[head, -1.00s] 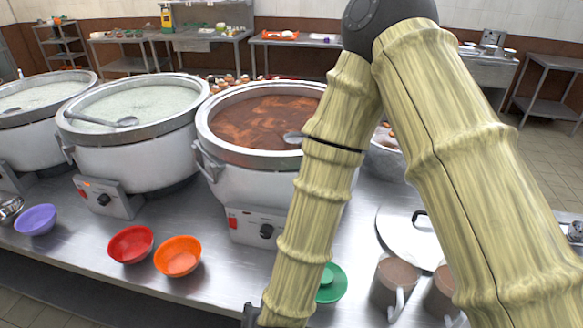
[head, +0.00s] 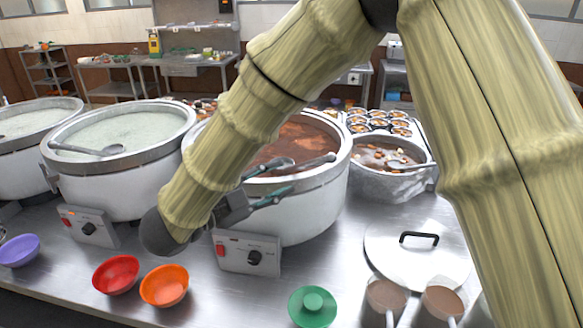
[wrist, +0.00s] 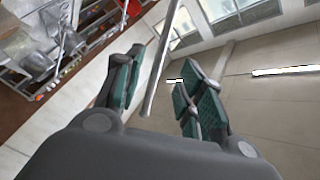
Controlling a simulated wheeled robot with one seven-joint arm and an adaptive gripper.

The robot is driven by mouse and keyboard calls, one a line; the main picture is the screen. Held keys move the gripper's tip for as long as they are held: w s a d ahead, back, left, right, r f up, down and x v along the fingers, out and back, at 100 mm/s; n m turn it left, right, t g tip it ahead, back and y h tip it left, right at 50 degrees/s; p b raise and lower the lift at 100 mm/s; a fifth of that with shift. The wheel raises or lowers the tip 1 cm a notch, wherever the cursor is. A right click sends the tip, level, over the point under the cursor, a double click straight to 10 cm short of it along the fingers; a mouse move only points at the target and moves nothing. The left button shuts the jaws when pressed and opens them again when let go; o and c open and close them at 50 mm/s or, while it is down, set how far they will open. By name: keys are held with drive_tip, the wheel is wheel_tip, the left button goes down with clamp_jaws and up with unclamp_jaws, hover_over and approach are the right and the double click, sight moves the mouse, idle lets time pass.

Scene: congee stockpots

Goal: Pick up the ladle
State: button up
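A grey ladle (head: 318,161) shows its handle over the brown-filled pot (head: 303,209), near the rim; its bowl cannot be made out. My gripper (head: 287,177) is at this pot's front rim, with its fingers spread and pointing right toward the handle. In the wrist view the handle (wrist: 162,55) runs as a thin rod between the two green-padded fingers of my gripper (wrist: 160,74). Gaps show on both sides of the rod, so the gripper looks open around it. A second ladle (head: 88,149) rests in the white congee pot (head: 95,178) to the left.
Purple (head: 19,250), red (head: 116,275) and orange (head: 164,286) bowls stand along the front edge.

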sight(306, 165)
drive_tip(key=p+x, duration=0.1)
drive_tip(key=x, duration=0.3)
drive_tip(key=shift+w+d, duration=0.25)
drive_tip(key=shift+d, duration=0.05)
drive_tip(key=shift+w+d+r+p, duration=0.15)
drive_tip(key=shift+w+d+p, duration=0.3)
drive_tip(key=shift+p, duration=0.2)
drive_tip(key=p+x, duration=0.2)
drive_tip(key=x, duration=0.2)
clamp_jaws()
